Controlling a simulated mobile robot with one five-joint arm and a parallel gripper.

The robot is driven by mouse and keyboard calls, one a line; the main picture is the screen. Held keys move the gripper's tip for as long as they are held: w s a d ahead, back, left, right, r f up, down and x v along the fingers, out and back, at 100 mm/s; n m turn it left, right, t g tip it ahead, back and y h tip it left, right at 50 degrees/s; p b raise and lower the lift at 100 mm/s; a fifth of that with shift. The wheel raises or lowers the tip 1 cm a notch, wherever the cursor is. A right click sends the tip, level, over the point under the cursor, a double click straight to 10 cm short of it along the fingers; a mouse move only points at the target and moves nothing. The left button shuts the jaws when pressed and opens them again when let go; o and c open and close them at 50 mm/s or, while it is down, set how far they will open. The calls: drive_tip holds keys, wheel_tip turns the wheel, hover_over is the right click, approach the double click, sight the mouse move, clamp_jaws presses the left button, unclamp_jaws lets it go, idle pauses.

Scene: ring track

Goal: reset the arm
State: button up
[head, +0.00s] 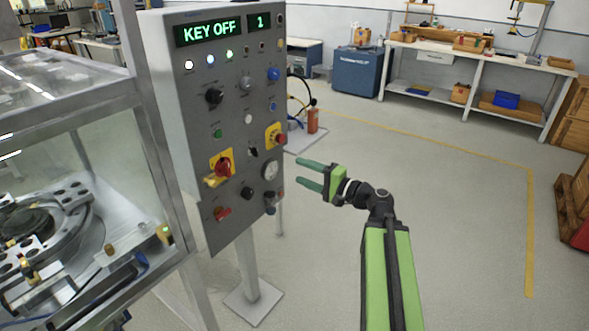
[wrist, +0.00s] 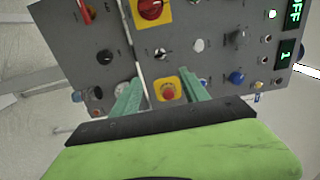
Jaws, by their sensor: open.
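My gripper (head: 304,175) is at the end of my green arm (head: 388,270), reaching left toward the grey control panel (head: 240,110). Its two green fingers are apart with nothing between them. The fingertips are a little off the panel's right side in the head view. In the wrist view my gripper (wrist: 160,92) faces the panel, with a red button on a yellow plate (wrist: 168,90) showing between the fingers. That button also shows in the head view (head: 275,136). The panel's display (head: 208,32) reads "KEY OFF", and a smaller display (head: 263,21) reads "1".
A glass-walled machine (head: 70,190) stands left of the panel. The panel's post stands on a base plate (head: 255,300). A blue cabinet (head: 358,72) and a workbench (head: 480,55) are at the back. Wooden crates (head: 573,195) stand at right. The floor right of my arm is clear.

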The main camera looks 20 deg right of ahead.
idle(0.4)
drive_tip(key=a+f+n+g+y, duration=0.1)
drive_tip(key=a+n+g+y, duration=0.15)
drive_tip(key=a, duration=0.85)
drive_tip(key=s+a+f+n+g+h, duration=0.4)
drive_tip(key=a+f+g, duration=0.3)
drive_tip(key=a+f, duration=0.55)
drive_tip(key=s+d+f+n+g+h, duration=0.1)
drive_tip(key=s+f+n+g+h, duration=0.25)
drive_tip(key=f, duration=0.35)
drive_tip(key=s+d+f+g+h, duration=0.1)
drive_tip(key=s+d+f+h, duration=0.1)
drive_tip(key=d, duration=0.3)
drive_tip(key=s+d+f+h, duration=0.1)
drive_tip(key=s+d+h, duration=0.2)
drive_tip(key=d, duration=0.2)
wheel_tip(320, 180, up, 12)
drive_tip(key=d+p, duration=0.1)
drive_tip(key=p, duration=1.1)
drive_tip(key=shift+s+d+n+g+h, duration=0.2)
drive_tip(key=shift+s+n+g+h, duration=0.1)
